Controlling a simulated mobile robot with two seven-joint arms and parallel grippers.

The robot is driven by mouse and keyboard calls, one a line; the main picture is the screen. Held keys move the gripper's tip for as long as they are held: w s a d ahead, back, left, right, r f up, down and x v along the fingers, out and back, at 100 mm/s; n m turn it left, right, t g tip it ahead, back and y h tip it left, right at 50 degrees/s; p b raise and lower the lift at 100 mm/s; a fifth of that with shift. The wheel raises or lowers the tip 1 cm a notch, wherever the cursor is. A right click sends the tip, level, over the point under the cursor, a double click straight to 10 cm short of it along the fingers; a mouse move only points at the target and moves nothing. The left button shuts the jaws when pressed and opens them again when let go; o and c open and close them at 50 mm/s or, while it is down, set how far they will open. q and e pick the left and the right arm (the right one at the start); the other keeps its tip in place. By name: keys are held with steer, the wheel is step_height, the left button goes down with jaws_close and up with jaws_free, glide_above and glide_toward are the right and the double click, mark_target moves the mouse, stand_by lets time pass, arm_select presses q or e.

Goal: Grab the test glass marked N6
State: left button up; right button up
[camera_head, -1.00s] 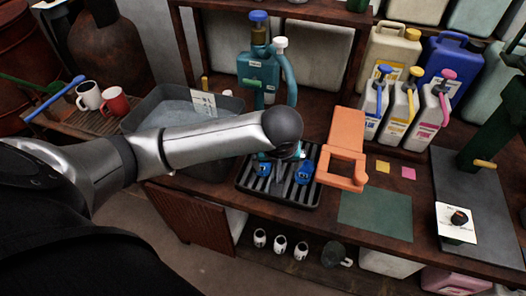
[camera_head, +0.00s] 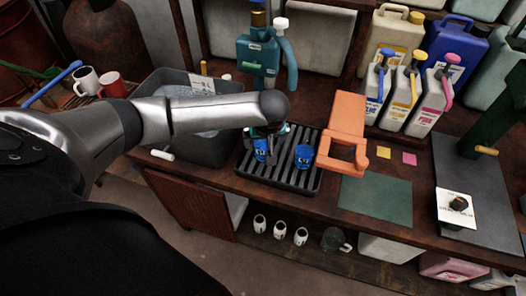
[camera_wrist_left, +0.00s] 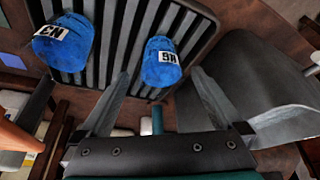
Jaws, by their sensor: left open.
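Two blue test glasses stand on the black slatted tray (camera_head: 312,178). The glass marked N6 (camera_wrist_left: 161,62) shows in the left wrist view, its label upside down there. It is the left one (camera_head: 262,150) in the head view, partly behind my gripper. The other glass (camera_head: 305,157) stands to its right, and its label looks like N3 in the left wrist view (camera_wrist_left: 62,42). My left gripper (camera_wrist_left: 163,88) is open, its two fingers spread either side of N6's line, with N6 just beyond the tips. My right gripper is not in view.
A grey basin (camera_head: 183,148) stands left of the tray, close to the gripper. A teal dispenser (camera_head: 258,60) rises behind the tray. An orange stand (camera_head: 343,130) is on the right. Jugs (camera_head: 405,88) fill the back right. A green mat (camera_head: 375,200) is bare.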

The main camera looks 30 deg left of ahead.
mark_target(262, 147)
arm_select(q)
steer(key=b+x, duration=0.2)
steer(key=x, duration=0.3)
steer(key=shift+w+a+r, duration=0.1)
steer(key=shift+w+a, duration=0.05)
steer(key=c, duration=1.4)
